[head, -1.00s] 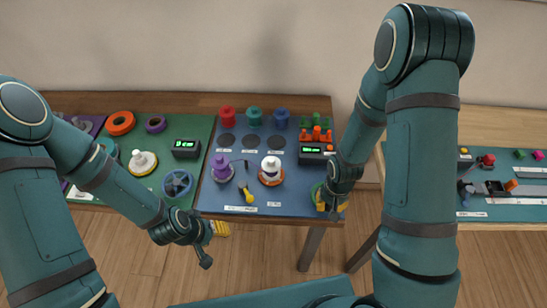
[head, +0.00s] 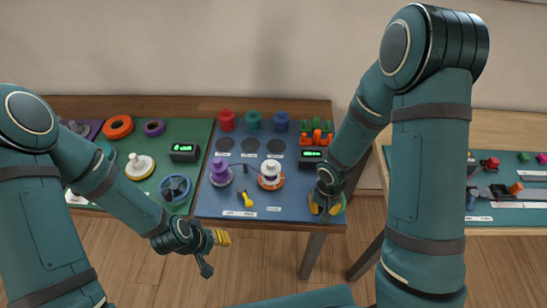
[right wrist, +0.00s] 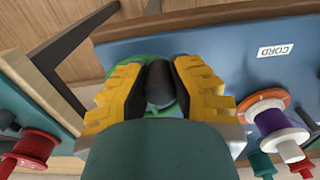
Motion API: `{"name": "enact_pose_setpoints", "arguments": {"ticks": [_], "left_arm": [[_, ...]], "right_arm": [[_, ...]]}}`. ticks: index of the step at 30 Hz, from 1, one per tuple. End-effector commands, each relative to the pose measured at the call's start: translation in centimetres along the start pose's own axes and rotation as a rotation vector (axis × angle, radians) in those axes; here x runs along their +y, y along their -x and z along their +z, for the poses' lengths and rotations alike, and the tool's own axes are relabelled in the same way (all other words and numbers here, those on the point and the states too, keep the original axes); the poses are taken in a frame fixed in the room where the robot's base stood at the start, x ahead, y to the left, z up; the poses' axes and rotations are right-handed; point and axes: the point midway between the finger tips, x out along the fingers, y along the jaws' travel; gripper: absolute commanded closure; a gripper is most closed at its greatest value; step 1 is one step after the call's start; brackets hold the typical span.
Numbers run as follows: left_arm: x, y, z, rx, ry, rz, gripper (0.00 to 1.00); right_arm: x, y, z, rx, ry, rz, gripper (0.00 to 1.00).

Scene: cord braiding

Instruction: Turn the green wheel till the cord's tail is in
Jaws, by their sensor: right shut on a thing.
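The green wheel (head: 339,205) is at the front right corner of the blue board, mostly covered by my right gripper (head: 322,203). In the right wrist view the green rim (right wrist: 150,60) shows behind the yellow fingers. My right gripper (right wrist: 160,88) is shut on the wheel's dark grey knob (right wrist: 160,85), a finger on each side. My left gripper (head: 221,238) hangs in front of the table, clear of everything; its yellow fingers are seen from the side and their opening is unclear. I cannot make out the cord's tail.
A white-topped spool with purple winding (head: 271,173) and a purple spool (head: 220,172) stand on the blue board (head: 240,222). A yellow tool (head: 246,199) lies before them. A lit display (head: 312,155) is behind the wheel. A blue handwheel (head: 174,187) is on the green board.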

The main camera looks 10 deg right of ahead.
Motion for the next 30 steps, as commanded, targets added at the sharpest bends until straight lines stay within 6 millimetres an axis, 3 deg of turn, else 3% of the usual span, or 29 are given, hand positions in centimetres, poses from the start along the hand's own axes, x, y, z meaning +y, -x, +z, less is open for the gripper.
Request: {"name": "enact_pose_setpoints", "arguments": {"ticks": [3,11,24,30], "left_arm": [[0.3,1.1,-0.2,0.002,0.001,0.001,0.53],[1.2,3.7,-0.6,0.002,0.000,0.007,0.53],[-0.3,-0.7,0.4,-0.008,-0.002,0.001,0.53],[-0.1,-0.3,0.2,-0.004,-0.001,0.000,0.53]], "right_arm": [[-1.3,0.2,-0.9,-0.001,0.005,-0.005,1.00],[-2.4,0.3,-3.8,0.002,0.002,-0.006,1.00],[-2.5,-0.4,-3.6,0.000,0.002,-0.010,1.00],[-2.4,0.1,-3.8,-0.002,0.004,-0.005,1.00]]}}
